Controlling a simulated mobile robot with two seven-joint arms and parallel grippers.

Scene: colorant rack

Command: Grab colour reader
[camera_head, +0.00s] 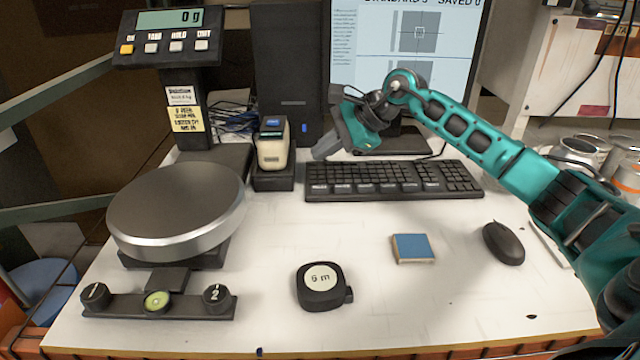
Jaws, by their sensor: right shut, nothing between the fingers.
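The colour reader (273,148) looks like a small cream handheld device with a dark top and a small bluish screen. My right gripper (320,152) is on the teal arm that reaches in from the right. It is shut and empty, to the right of the reader and apart from it, over the back edge of the keyboard. My left gripper is not in view.
A scale with a round pan (175,205) stands left. A keyboard (395,180) lies in front of the monitor (400,60). A tape measure (322,287), blue sample block (413,248) and mouse (503,243) lie in front. Cans (626,177) stand right.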

